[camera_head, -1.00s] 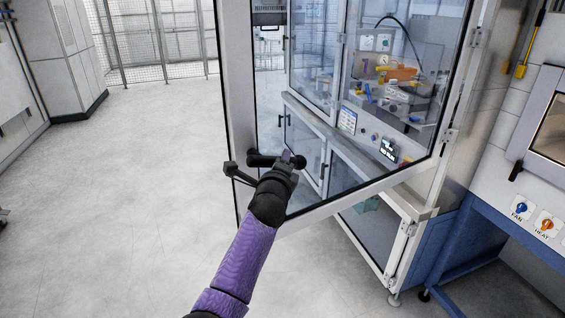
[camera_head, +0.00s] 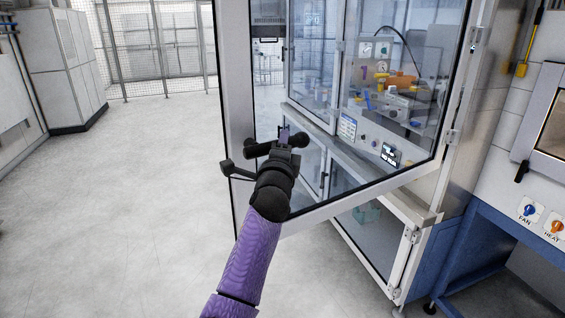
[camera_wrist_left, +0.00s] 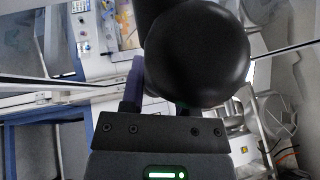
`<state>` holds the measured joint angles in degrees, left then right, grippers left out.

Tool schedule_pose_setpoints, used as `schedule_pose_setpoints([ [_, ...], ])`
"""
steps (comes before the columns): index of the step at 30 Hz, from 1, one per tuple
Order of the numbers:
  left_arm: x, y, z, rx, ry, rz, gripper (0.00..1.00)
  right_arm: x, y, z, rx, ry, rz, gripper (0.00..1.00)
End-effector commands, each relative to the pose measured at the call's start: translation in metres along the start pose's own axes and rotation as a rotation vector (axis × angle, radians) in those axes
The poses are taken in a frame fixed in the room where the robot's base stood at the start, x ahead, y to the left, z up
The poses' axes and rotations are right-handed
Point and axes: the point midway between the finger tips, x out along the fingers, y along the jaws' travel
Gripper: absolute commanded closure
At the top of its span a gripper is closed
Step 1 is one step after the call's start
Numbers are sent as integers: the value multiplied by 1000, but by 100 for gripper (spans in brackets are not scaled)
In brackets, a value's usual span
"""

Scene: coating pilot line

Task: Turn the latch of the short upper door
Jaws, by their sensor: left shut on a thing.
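The glazed upper door (camera_head: 236,110) with a white frame stands swung open from the cabinet, in the middle of the head view. Its black latch handle (camera_head: 258,150) sits at the lower left of the frame. My left gripper (camera_head: 284,138) is shut on this latch handle, with a purple finger showing beside it. In the left wrist view the round black end of the latch handle (camera_wrist_left: 197,55) fills the upper middle, and a purple finger (camera_wrist_left: 133,85) is left of it. The handle hides most of the other finger. My right gripper is not in view.
The cabinet's work shelf (camera_head: 390,190) and instruments show through the glass. A glazed lower door (camera_head: 372,240) is below. A blue bench (camera_head: 500,235) with FAN and HEAT knobs stands at the right. The floor (camera_head: 130,200) at the left is clear.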

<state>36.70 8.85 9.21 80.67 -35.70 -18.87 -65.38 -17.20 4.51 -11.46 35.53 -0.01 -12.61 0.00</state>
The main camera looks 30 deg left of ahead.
Motion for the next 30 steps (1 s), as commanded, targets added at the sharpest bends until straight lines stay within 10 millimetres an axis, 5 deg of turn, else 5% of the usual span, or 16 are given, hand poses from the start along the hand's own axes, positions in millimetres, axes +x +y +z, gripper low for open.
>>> schedule_pose_setpoints([
  [7,0,-1,0,-6,0,2,100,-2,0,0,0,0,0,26],
  [8,0,-1,0,-6,0,2,55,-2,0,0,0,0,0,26],
  [12,0,-1,0,-5,0,2,26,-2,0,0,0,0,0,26],
  [23,-6,0,0,-2,-1,3,26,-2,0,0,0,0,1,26],
  [30,-54,0,0,-3,1,3,26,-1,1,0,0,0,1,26],
])
